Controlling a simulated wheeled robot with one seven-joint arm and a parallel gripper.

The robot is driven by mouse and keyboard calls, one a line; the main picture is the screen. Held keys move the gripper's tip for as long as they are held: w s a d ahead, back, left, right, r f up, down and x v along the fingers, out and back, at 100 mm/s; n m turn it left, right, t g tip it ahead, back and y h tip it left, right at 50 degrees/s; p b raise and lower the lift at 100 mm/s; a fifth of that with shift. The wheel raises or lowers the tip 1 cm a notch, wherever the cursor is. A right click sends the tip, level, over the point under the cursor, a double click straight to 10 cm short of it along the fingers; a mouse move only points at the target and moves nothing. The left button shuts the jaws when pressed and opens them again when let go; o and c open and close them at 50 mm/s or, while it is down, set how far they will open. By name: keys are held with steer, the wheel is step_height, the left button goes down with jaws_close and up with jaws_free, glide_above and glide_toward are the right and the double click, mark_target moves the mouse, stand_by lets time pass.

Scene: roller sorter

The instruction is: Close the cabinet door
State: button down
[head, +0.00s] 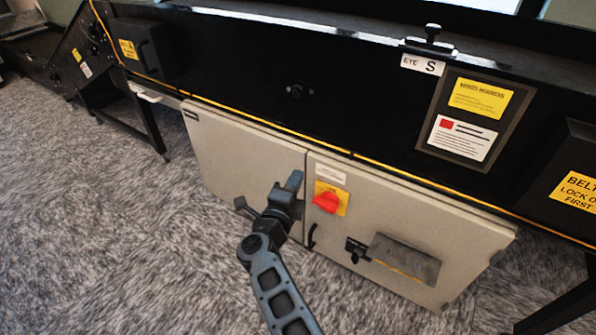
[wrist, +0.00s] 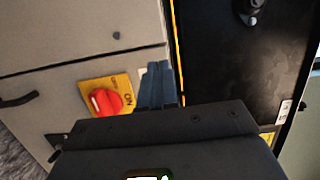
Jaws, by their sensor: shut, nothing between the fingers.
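The beige cabinet sits under a black conveyor frame. Its left door (head: 235,160) and right door (head: 375,215) meet at a narrow dark seam in the head view, and look flush or nearly so. The right door carries a red rotary switch (head: 326,202) on a yellow plate; the switch also shows in the wrist view (wrist: 105,101). My gripper (head: 294,180) is shut and empty, in front of the left door close to the seam. In the wrist view its fingers (wrist: 161,75) point past the switch plate. Whether they touch a door I cannot tell.
A black handle (head: 312,237), a latch (head: 356,247) and a grey plate (head: 405,257) are on the cabinet front. The conveyor's black side (head: 295,90) runs above, with a yellow cable along its lower edge. The carpet (head: 130,230) at left is clear.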

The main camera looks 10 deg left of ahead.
steer(key=s+a+p, duration=0.2)
steer(key=s+a, duration=0.1)
steer(key=s, duration=0.4)
steer(key=shift+s+a, duration=0.15)
steer(key=shift+s, duration=0.15)
steer(key=s+d+f+n+t+y, duration=0.1)
steer(key=s+d+f+n, duration=0.3)
steer(key=d, duration=0.6)
steer(key=s+d+r+n+t+y, duration=0.1)
steer(key=s+d+n, duration=0.2)
steer(key=s+d, duration=0.5)
steer(key=s+d+r+n+g+y, duration=0.15)
steer(key=s+d+n, duration=0.25)
steer(key=s+d, duration=0.4)
steer(key=s+d+r+n+y, duration=0.1)
steer(key=s+d+r+n, duration=0.4)
steer(key=s, duration=0.6)
steer(key=s+d+r+n+g+h, duration=0.1)
steer(key=s+d+r+n+g, duration=0.25)
steer(key=s+r, duration=1)
step_height(320, 180, up, 22)
steer(key=p, duration=2.5)
steer(key=shift+s+a, duration=0.4)
steer(key=c, duration=1.9)
jaws_free()
